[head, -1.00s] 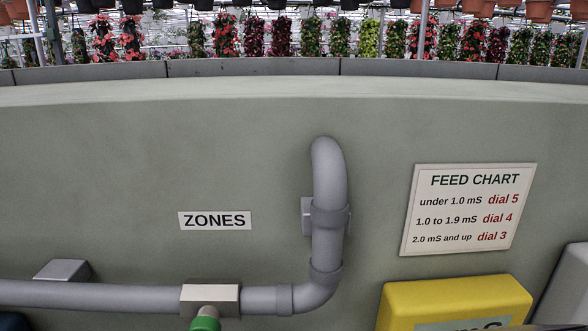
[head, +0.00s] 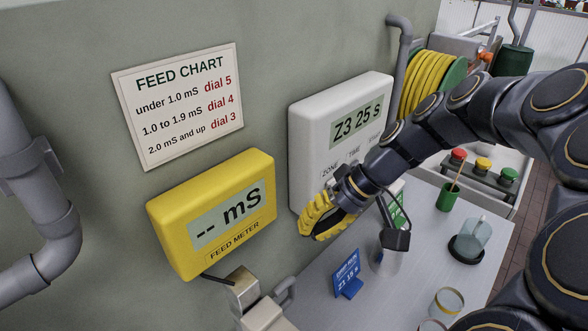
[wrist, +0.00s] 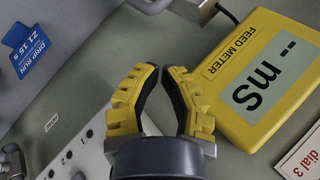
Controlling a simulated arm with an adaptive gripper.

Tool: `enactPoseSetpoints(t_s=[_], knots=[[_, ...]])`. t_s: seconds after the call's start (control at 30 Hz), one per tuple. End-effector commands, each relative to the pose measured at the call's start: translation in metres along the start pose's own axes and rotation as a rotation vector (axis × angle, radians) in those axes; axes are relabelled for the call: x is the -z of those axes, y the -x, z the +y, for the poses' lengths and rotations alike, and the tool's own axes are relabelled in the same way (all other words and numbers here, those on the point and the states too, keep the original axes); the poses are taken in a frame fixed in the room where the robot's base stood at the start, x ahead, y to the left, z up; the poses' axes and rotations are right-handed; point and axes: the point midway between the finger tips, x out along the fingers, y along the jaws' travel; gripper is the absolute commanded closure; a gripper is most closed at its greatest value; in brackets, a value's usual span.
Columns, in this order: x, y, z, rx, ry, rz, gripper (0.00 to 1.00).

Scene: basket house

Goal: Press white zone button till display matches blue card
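The white zone controller (head: 305,130) hangs on the wall; its display (head: 357,122) reads "Z3 25 S". The labels ZONE, TIME and START are under the display. The buttons cannot be made out; my arm covers part of the lower face. The blue card (head: 346,284) stands on the table and reads "DRIP RUN Z1 15 S" in the wrist view (wrist: 30,50). My gripper (head: 308,228) is at the controller's lower edge, above and behind the blue card. In the wrist view the yellow fingertips (wrist: 161,69) nearly meet, with nothing between them.
A yellow feed meter (head: 170,225) showing "-- mS" is close left of my gripper. A feed chart (head: 180,105) hangs above it. A clear cup (head: 470,242), a green pot (head: 447,196) and a jar (head: 446,303) stand right on the table (head: 415,280).

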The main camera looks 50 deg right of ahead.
Motion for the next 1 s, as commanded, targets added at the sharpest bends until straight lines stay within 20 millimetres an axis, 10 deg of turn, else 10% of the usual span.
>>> enactPoseSetpoints(t_s=[0.4, 1.0], knots=[[0.000, 0.068, 0.108, 0.127, -0.210, 0.325, 1.00], [0.004, 0.069, 0.111, 0.130, -0.218, 0.343, 1.00]])
